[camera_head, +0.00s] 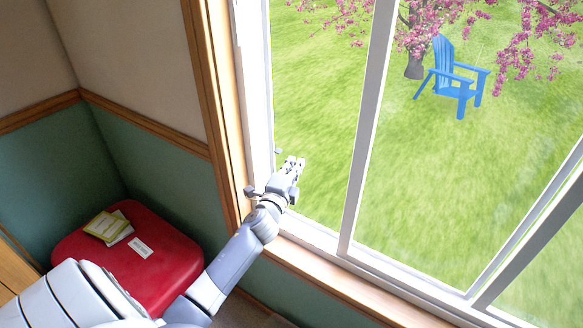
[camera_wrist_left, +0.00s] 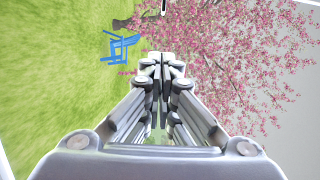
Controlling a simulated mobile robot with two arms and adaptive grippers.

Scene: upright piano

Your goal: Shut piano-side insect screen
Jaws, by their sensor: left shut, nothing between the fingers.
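A large window with white frame bars fills the right of the head view. A white upright (camera_head: 365,130) divides it, and a second bar (camera_head: 525,240) slants at the lower right. I cannot tell which panel is the insect screen; no mesh shows clearly. My left gripper (camera_head: 293,162) is at the window's left side, just right of the white left jamb (camera_head: 254,90) and left of the white upright, apart from that upright. In the left wrist view its fingers (camera_wrist_left: 160,62) are together and empty, facing outdoors. My right gripper is not in view.
A wooden sill (camera_head: 330,282) runs below the window. A red padded seat (camera_head: 170,255) with booklets (camera_head: 105,226) on it stands at lower left by the green wall. Outside are grass, a blue chair (camera_head: 455,80) and pink blossom. No piano shows.

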